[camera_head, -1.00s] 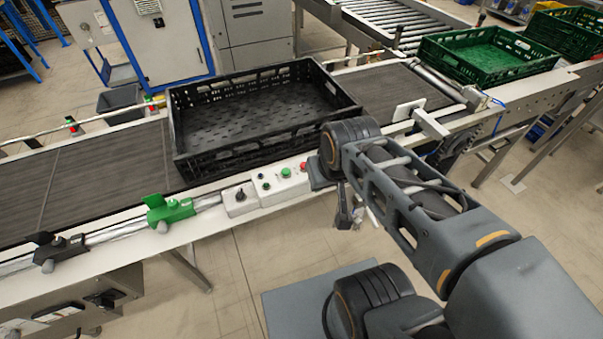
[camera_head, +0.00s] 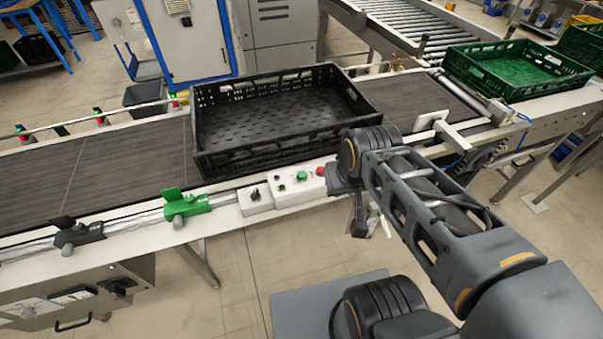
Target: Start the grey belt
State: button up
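The grey belt (camera_head: 128,160) runs across the picture, with a black crate (camera_head: 230,160) standing on it. On the belt's near edge is a white control box (camera_head: 289,188) with a green button (camera_head: 302,176), a red button (camera_head: 320,171) and small buttons. A black knob (camera_head: 255,194) sits on the box part to its left. My gripper (camera_head: 358,222) hangs just right of and below the control box, in front of the belt's frame. Its fingers are small and partly hidden by my wrist, so I cannot tell whether they are open.
A green crate (camera_head: 515,72) stands at the right end of the line. A green clamp-like fitting (camera_head: 187,203) and a black one (camera_head: 78,234) sit on the near rail. A white bracket (camera_head: 440,128) stands at the belt's right.

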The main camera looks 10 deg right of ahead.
grip_shut()
dwell(1.4)
